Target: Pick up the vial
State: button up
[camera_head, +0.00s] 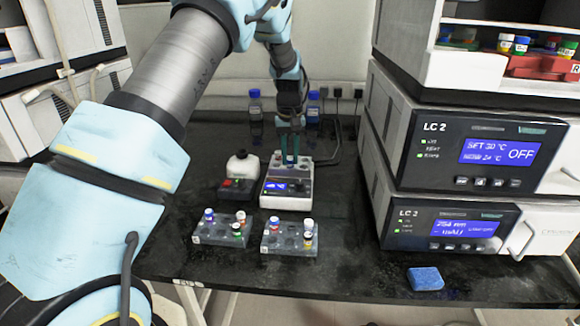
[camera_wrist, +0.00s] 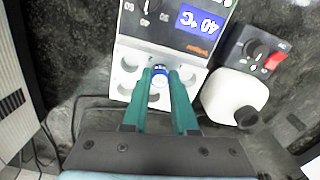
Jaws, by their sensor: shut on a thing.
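The vial (camera_wrist: 160,70) has a blue and white cap and shows in the wrist view between the tips of my teal fingers. My gripper (camera_head: 290,160) is over the white heater block (camera_head: 287,197) in the head view, pointing down, and is shut on this vial. The block has round wells, and the vial is at one of them; how deep it sits I cannot tell. In the head view the fingers hide most of the vial. The heater display (camera_wrist: 197,20) reads 40 °C.
Two clear racks with capped vials, left (camera_head: 221,233) and right (camera_head: 289,240), stand in front of the block. A stirrer with a white bottle (camera_head: 242,164) is close beside it. Blue-capped bottles stand behind. LC units (camera_head: 478,157) and a blue sponge (camera_head: 425,279) are to the right.

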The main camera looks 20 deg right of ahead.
grip_shut()
